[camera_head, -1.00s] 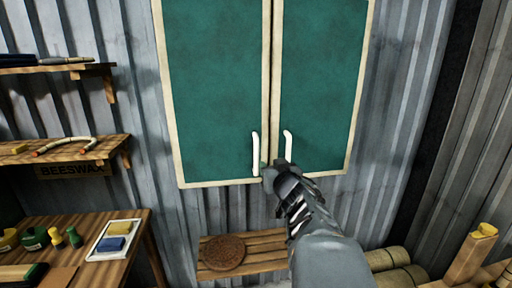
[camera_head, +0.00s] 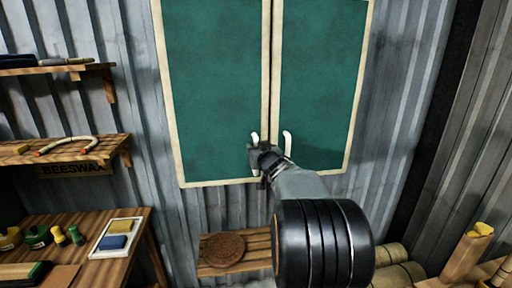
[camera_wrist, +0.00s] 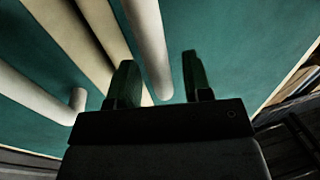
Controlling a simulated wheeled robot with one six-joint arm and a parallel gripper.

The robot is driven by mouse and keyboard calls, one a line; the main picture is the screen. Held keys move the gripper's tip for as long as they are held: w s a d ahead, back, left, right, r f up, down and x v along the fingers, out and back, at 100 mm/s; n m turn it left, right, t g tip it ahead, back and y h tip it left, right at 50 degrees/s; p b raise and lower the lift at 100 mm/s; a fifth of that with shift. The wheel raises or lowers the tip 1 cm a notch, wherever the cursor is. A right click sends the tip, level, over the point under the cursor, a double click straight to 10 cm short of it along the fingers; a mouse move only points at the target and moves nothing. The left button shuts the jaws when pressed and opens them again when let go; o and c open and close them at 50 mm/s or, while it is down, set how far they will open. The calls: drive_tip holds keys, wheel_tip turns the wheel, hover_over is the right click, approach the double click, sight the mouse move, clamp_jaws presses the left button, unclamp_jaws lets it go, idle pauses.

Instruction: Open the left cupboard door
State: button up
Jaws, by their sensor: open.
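The cupboard's left door (camera_head: 213,90) is a green panel with a cream frame, shut flush beside the matching right door (camera_head: 318,85). Its white upright handle (camera_head: 255,137) is near its lower right corner, partly covered by my gripper. My gripper (camera_head: 256,155) is at this handle's lower part in the head view. In the wrist view my gripper (camera_wrist: 160,80) is open, and a pale handle bar (camera_wrist: 147,45) runs down into the space between its two fingers. I cannot tell whether either finger touches it. The right door's handle (camera_head: 288,143) stands close on the right.
Wall shelves (camera_head: 75,150) with tools and a bent rattan piece are on the left, above a workbench (camera_head: 140,225) with a tray of blocks. A low slatted shelf (camera_head: 260,243) with a round woven mat (camera_head: 223,250) is below the cupboard. Rolls (camera_head: 395,262) lie at lower right.

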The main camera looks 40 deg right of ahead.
drive_tip(key=shift+w+d, duration=0.1)
drive_tip(key=shift+w, duration=0.2)
clamp_jaws()
idle(0.4)
